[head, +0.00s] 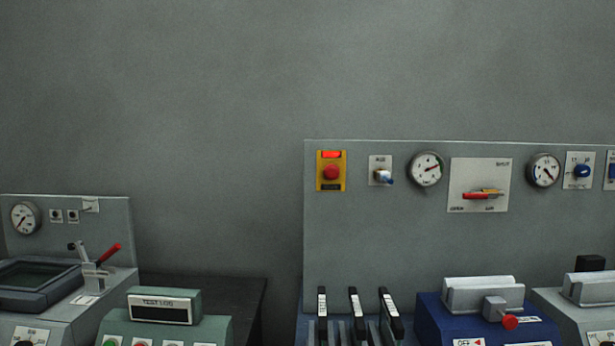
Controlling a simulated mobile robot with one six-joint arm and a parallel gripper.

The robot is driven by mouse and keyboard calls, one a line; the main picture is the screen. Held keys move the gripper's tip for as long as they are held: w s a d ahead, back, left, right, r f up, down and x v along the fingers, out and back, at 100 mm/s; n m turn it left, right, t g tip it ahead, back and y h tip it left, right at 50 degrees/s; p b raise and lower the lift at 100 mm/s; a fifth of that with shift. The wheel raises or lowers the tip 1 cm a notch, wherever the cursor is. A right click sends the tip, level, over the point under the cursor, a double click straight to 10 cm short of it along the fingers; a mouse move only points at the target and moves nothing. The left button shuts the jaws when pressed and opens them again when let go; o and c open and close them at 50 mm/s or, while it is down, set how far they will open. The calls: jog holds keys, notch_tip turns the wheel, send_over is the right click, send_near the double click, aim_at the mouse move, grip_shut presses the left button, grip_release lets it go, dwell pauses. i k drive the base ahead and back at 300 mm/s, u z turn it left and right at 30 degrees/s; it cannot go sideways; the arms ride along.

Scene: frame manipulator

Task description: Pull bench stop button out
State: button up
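A red round button (331,172) sits on a yellow plate (322,183) at the upper left of the grey upright panel (400,250). A lit red strip (331,155) is above the button, and a dark label strip is below it. From this front-on view I cannot tell whether the button is pushed in or out. My gripper is not in view, and nothing covers the button.
Right of the button are a small knob switch (381,173), a round gauge (426,169) and a plate with a red-handled lever (480,205). Black-handled levers (354,305) stand below. A blue unit (435,315) and a green box (205,330) stand lower. The wall above is bare.

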aim_at(332, 172)
jog(key=z, duration=0.05)
jog(key=i, duration=1)
jog(key=u, duration=0.05)
